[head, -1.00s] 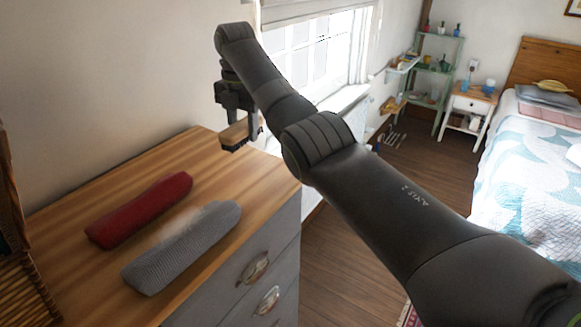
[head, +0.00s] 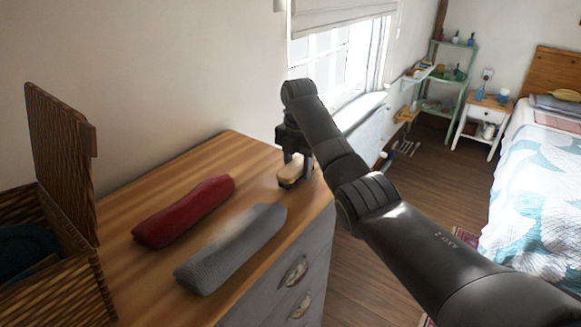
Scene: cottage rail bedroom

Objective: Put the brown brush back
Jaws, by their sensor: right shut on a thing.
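The brown brush (head: 293,171) has a light wooden back and dark bristles underneath. My right gripper (head: 297,165) is shut on it and holds it at the far right corner of the wooden dresser top (head: 232,154). I cannot tell whether the bristles touch the wood. The gripper partly hides the brush. My left gripper is not in view.
A red rolled cloth (head: 184,211) and a grey rolled cloth (head: 232,248) lie on the dresser. A wicker box (head: 75,290) with its lid (head: 60,150) raised stands at the left, dark cloth inside. A bed (head: 540,190) stands at the right.

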